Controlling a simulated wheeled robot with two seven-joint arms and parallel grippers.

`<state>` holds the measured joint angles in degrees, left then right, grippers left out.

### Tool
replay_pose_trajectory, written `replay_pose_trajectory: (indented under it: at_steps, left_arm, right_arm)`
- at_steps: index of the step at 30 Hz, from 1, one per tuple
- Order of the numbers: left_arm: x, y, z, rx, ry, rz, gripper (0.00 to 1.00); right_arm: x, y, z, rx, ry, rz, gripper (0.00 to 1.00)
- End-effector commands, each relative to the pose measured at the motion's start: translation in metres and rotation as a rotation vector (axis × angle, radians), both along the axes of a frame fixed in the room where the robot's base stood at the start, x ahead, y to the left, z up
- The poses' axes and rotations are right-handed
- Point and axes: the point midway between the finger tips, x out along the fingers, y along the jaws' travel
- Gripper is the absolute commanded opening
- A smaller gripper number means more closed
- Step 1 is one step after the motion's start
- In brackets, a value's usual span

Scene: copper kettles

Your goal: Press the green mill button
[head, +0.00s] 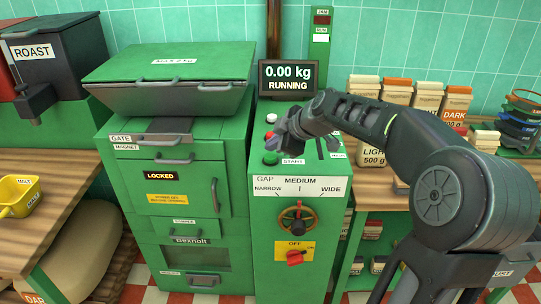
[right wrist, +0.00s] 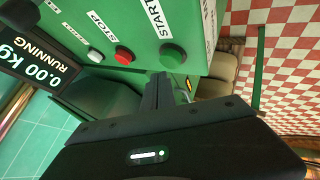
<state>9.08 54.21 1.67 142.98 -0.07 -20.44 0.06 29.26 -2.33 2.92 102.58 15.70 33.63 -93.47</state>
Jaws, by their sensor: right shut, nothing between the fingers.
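The green mill button (head: 271,158), labelled START, sits on top of the green mill's control column. It also shows in the right wrist view (right wrist: 171,55), uncovered. My right gripper (head: 280,141) is shut and empty, above the button panel. In the right wrist view its closed fingertips (right wrist: 158,78) are close to the green button, just below it in the picture. Contact cannot be told. The display (head: 287,77) reads "0.00 kg RUNNING". My left gripper is out of view.
A red STOP button (right wrist: 124,56) and a white button (right wrist: 95,55) sit in line with the green one. The display post stands behind the panel. Bags (head: 397,91) stand on the shelf at right. A gap dial (head: 297,219) and red switch (head: 295,258) are on the column's front.

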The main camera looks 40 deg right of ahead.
Motion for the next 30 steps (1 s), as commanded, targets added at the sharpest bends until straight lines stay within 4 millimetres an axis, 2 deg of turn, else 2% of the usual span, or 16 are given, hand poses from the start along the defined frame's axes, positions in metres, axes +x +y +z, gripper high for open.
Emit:
replay_pose_trajectory:
  at_steps: [15,30]
  left_arm:
    - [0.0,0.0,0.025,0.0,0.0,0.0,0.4]
    - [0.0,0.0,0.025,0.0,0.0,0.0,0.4]
  right_arm:
    - [0.0,0.0,0.046,0.0,-0.001,0.001,0.0]
    - [0.0,0.0,0.05,0.0,0.0,0.0,0.0]
